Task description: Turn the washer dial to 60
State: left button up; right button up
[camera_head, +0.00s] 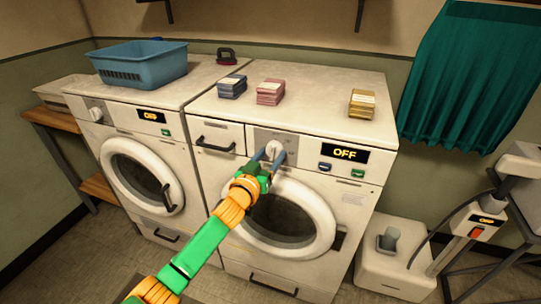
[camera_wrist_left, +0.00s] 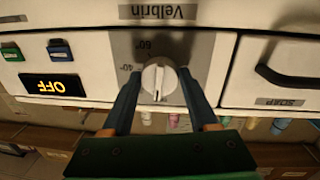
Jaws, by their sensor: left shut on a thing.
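The washer dial (camera_head: 273,148) is a white round knob on the grey panel of the right-hand washer (camera_head: 350,190). In the left wrist view the dial (camera_wrist_left: 158,78) shows upside down, with a dark mark on its lower side in the picture. The printed 60 and 40 are above and to its left there. My left gripper (camera_head: 269,158) has its two blue fingers on either side of the dial and is shut on it. The washer's display (camera_head: 345,153) reads OFF. My right gripper is not in view.
Blue and green buttons (camera_head: 325,166) sit right of the dial, a soap drawer (camera_head: 217,136) left of it. The round door (camera_head: 325,210) is below. A second washer (camera_head: 120,120) stands left. Folded stacks (camera_head: 270,92) lie on top.

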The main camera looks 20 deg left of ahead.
pick_arm(q)
jog(key=m+p, duration=0.1)
jog(key=m, duration=0.2)
jog(key=shift+r, duration=0.15)
jog(key=m+p, duration=0.1)
jog(key=m, duration=0.2)
jog(key=shift+a+m, duration=0.1)
jog(key=shift+m, duration=0.3)
jog(key=m+y+p, duration=0.1)
jog(key=m, duration=0.2)
jog(key=shift+m+g, duration=0.3)
jog(key=m, duration=0.3)
jog(key=shift+r+p, duration=0.1)
jog(key=shift+p, duration=0.3)
jog(key=m+y, duration=0.1)
jog(key=m, duration=0.2)
jog(key=shift+m, duration=0.3)
jog(key=m, duration=0.3)
jog(key=shift+p, duration=0.4)
jog(key=m, duration=0.3)
jog(key=shift+m+y, duration=0.3)
jog(key=shift+m, duration=1.7)
jog(key=shift+d, duration=0.2)
